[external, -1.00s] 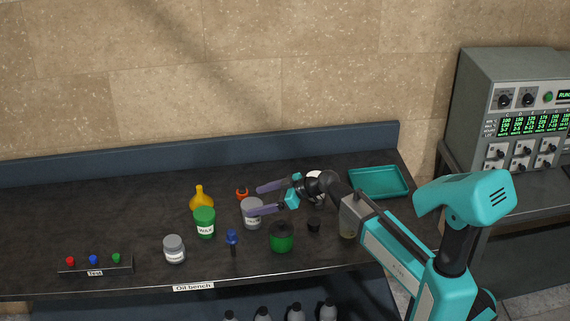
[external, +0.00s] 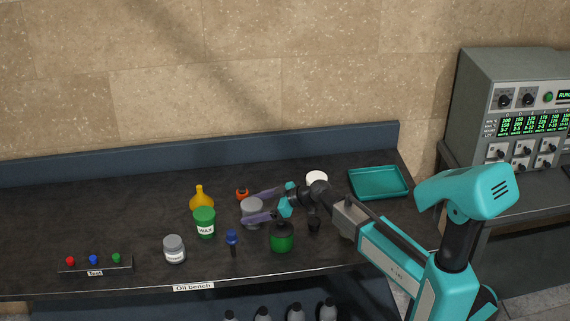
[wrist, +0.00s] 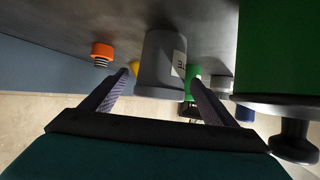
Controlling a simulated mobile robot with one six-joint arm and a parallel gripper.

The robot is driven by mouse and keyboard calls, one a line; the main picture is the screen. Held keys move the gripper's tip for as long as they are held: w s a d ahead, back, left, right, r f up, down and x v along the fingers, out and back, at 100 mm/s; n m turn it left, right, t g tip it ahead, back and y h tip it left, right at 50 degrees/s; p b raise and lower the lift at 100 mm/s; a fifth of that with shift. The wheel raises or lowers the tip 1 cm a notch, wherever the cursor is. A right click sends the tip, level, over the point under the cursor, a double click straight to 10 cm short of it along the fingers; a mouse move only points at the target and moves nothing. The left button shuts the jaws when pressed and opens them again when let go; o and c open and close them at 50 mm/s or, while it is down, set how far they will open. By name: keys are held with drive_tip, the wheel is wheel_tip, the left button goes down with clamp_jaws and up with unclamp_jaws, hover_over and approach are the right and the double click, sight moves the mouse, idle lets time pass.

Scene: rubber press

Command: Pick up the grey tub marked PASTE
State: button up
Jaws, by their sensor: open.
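A grey tub (external: 252,206) stands upright on the dark bench between my gripper's fingers. My gripper (external: 245,209) is open, with one finger on the far side of the tub and one on the near side. The near finger hides part of the tub in the external view. I cannot tell whether either finger touches it.
A green WAX tub (external: 204,222), yellow bottle (external: 201,198) and orange-capped item (external: 242,193) stand nearby. A green can (external: 282,239), blue-topped item (external: 232,239) and silver jar (external: 174,249) are nearer the front. A teal tray (external: 378,183) lies at right. The bench's left is mostly clear.

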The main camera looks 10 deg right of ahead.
sight(243, 211)
drive_tip(key=shift+p+x, duration=0.8)
drive_tip(key=shift+x, duration=1.65)
drive_tip(key=shift+r, duration=0.1)
drive_tip(key=c, duration=1.4)
